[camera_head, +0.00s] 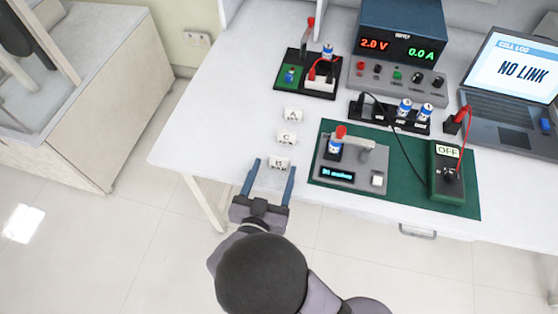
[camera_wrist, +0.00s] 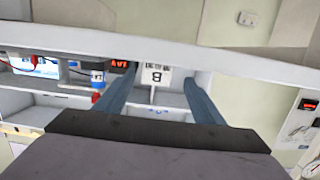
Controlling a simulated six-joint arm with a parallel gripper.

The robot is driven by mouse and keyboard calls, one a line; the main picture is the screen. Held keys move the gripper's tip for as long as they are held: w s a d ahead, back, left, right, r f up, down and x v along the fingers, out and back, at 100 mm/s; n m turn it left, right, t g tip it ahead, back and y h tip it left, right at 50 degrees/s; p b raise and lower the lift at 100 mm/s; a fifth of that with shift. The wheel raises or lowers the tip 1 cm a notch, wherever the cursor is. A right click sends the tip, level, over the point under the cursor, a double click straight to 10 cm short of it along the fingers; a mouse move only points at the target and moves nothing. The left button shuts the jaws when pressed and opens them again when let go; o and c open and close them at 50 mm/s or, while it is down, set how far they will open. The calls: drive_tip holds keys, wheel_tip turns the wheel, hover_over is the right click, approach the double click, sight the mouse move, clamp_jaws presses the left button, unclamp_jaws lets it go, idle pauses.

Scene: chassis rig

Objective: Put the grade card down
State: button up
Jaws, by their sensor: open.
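The grade card (camera_head: 282,163) is small and white with a dark letter, which looks like a B and appears upside down in the wrist view (camera_wrist: 156,74). It appears to rest on the white table near its front edge, in line with two other cards. My gripper (camera_head: 274,165) is open, with its two blue fingers spread on either side of the card. The fingers also show in the wrist view (camera_wrist: 159,80), with a gap between each finger and the card. The card's base is hard to make out.
Card C (camera_head: 287,137) and card A (camera_head: 292,115) stand behind it. A green mat (camera_head: 400,199) with a tester (camera_head: 350,165) lies to the right. A black tray (camera_head: 290,84) and a power supply (camera_head: 400,40) are at the back. The table (camera_head: 215,125) is clear to the left.

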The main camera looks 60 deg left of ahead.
sight(279, 161)
drive_tip(key=shift+s+d+r+p, duration=0.35)
drive_tip(key=shift+s+d+p, duration=0.1)
drive_tip(key=shift+d, duration=0.1)
drive_tip(key=shift+s+d+r+p, duration=0.3)
drive_tip(key=shift+s+d, duration=0.15)
drive_tip(key=shift+d, duration=0.25)
drive_tip(key=shift+w+a+f+b, duration=0.35)
drive_tip(key=shift+w+a, duration=0.2)
drive_tip(key=shift+b+x, duration=0.75)
drive_tip(key=shift+x, duration=2.2)
drive_tip(key=shift+r, duration=0.15)
drive_tip(key=c, duration=1.2)
drive_tip(key=shift+r, duration=0.1)
